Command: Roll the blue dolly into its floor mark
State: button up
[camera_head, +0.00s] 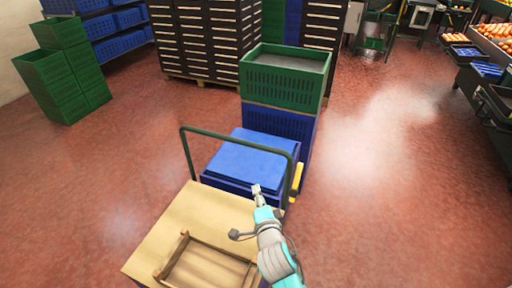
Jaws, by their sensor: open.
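No clear floor mark outline shows. My gripper (257,189) is open and appears empty, in front of the blue thing's near edge in the picture. I cannot tell whether it touches anything.
A wooden-topped platform (190,212) with a wooden frame (205,268) lies in front. A green crate (284,77) sits on a blue crate (279,123) just behind. Dark crate stacks (208,40) stand farther back, green bins (62,80) at left. Red floor (400,190) is clear at right.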

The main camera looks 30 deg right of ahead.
aim_at(256, 148)
jog(key=w+d+r+m+h, duration=0.2)
jog(key=w+d+r+m, duration=0.1)
jog(key=w+r+m, duration=0.3)
jog(key=shift+n, duration=0.3)
jog(key=x, duration=1.1)
jog(key=shift+w+d+r, duration=0.15)
jog(key=shift+w+d, duration=0.1)
jog(key=shift+w, duration=0.05)
grip_shut()
